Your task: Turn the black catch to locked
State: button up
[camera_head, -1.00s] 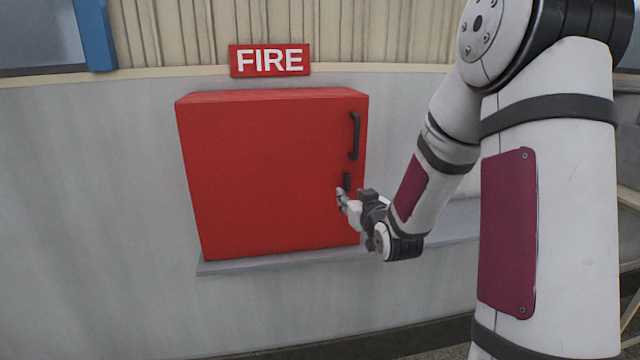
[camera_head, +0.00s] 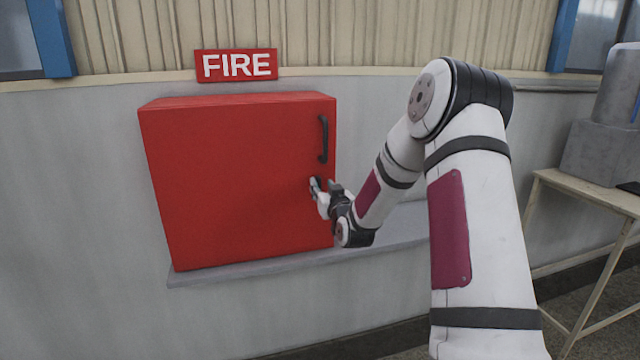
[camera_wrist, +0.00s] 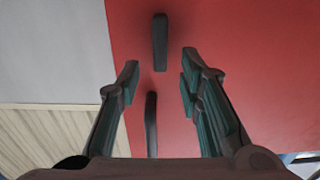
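The red fire cabinet (camera_head: 235,190) is closed on the wall, with a black handle (camera_head: 323,139) at the upper right of its door. The handle also shows in the wrist view (camera_wrist: 151,125). The black catch (camera_wrist: 160,40) is a short bar in the wrist view, roughly in line with the handle. In the head view my gripper mostly hides the catch. My gripper (camera_head: 315,188) is at the door's right side, just below the handle. In the wrist view its fingers (camera_wrist: 160,72) are open and apart, one on either side of the catch's near end, with nothing held between them.
A red FIRE sign (camera_head: 236,65) hangs above the cabinet. A grey ledge (camera_head: 385,238) runs beneath it. A wooden table (camera_head: 590,195) with grey boxes stands at the right. The wall left of the cabinet is clear.

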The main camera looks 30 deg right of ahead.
aim_at(320, 182)
jog(key=shift+x, duration=1.75)
grip_shut()
jog(key=shift+m, duration=0.3)
jog(key=shift+s+d+f+m+p, duration=0.1)
jog(key=shift+d+f+m+p, duration=0.3)
jog(key=shift+m, duration=2.45)
jog(key=shift+s+d+f+m+p, duration=0.15)
jog(key=shift+m+p, duration=0.4)
jog(key=shift+m, duration=2.35)
jog(key=shift+s+d+f+m+p, duration=0.1)
jog(key=shift+d+f+m+p, duration=0.35)
jog(key=shift+m, duration=2.4)
jog(key=shift+a, duration=0.1)
